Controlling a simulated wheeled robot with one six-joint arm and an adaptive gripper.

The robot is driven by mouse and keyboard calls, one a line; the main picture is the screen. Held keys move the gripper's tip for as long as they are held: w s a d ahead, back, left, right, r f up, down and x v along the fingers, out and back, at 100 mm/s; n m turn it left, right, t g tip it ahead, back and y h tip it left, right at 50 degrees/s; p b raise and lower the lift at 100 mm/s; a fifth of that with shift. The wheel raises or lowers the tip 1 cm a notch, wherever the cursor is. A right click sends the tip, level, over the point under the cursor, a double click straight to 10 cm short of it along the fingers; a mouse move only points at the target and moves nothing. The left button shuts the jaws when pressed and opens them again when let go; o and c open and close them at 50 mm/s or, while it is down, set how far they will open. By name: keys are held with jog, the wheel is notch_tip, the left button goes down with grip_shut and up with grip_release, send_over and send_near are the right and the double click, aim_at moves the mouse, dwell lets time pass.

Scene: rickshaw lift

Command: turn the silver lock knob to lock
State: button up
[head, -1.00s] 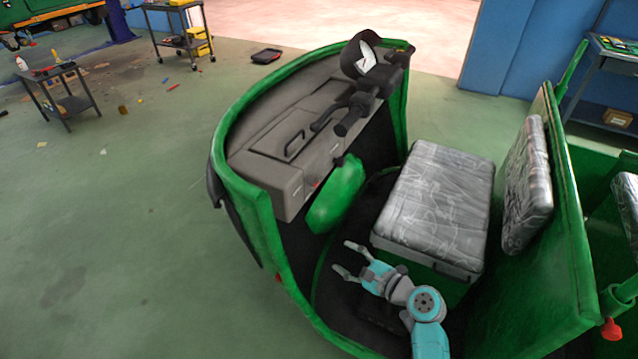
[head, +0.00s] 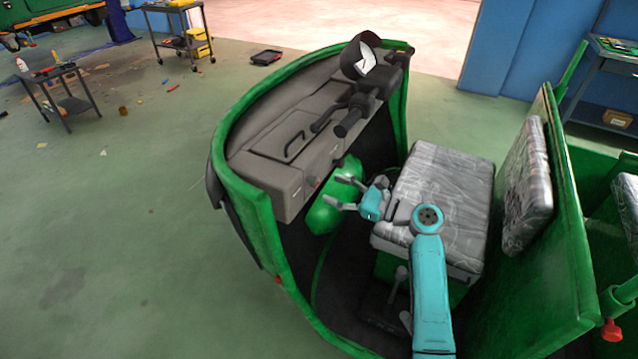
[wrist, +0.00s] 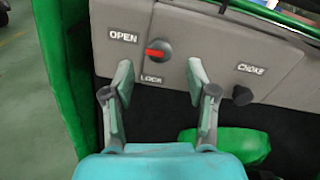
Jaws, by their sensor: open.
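The LOCK label (wrist: 152,79) is below the knob. In the head view the knob is a small reddish spot (head: 313,183) on the dash front. My gripper (wrist: 160,76) is open and empty. Its fingers point at the panel, one on each side of the knob's line and apart from it. In the head view my gripper (head: 338,189) is right of the knob.
A black CHOKE knob (wrist: 243,95) sits right of the lock knob. A green rounded housing (head: 335,205) is below the dash. The handlebar (head: 352,115) is above, and the seat (head: 435,195) is close on the right. The green front shell (head: 245,200) curves round the left.

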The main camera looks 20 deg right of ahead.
aim_at(317, 183)
jog(key=shift+x, duration=2.7)
jog(key=shift+c, duration=0.2)
grip_shut()
